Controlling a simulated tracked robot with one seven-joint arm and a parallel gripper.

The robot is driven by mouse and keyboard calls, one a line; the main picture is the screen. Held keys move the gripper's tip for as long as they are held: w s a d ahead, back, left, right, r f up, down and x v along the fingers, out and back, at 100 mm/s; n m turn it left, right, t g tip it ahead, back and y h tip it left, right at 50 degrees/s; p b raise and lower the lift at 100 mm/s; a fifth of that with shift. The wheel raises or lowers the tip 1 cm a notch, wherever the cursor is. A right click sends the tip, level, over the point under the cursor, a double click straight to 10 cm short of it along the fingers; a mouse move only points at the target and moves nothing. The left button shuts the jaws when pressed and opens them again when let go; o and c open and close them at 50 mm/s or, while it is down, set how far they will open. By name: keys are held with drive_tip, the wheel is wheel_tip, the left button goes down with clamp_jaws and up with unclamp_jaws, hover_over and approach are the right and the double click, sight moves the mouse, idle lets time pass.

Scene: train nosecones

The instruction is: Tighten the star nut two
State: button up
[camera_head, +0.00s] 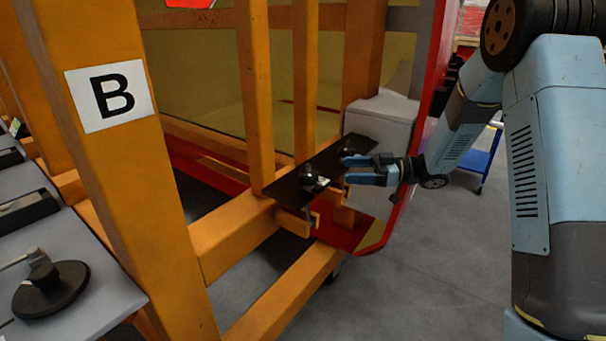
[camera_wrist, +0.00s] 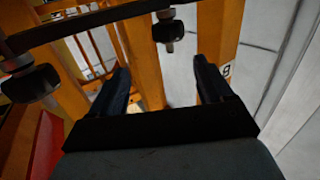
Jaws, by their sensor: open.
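Two dark star nuts sit on a dark flat plate (camera_head: 325,165) fixed to the orange frame. One star nut (camera_head: 310,180) is at the plate's near end, by a small pale part. The other star nut (camera_head: 348,153) is farther back, close to my gripper's upper finger. My gripper (camera_head: 347,170) is open and empty at the plate's right edge. In the wrist view, one star nut (camera_wrist: 168,30) shows beyond my fingertips (camera_wrist: 160,65), between them in the picture. The other star nut (camera_wrist: 31,83) is at the far left. No label tells which is nut two.
Orange beams (camera_head: 258,90) rise behind the plate, and a post with a B sign (camera_head: 110,95) stands at left. A grey block (camera_head: 382,125) and a red edge lie beside my arm. A grey bench (camera_head: 95,285) holds a black round-based tool (camera_head: 52,288).

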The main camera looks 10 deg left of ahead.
sight(311, 173)
drive_tip(key=shift+g, duration=0.7)
drive_tip(key=x, duration=1.4)
drive_tip(key=shift+s+f, duration=0.25)
drive_tip(key=shift+s, duration=0.1)
drive_tip(key=c, duration=1)
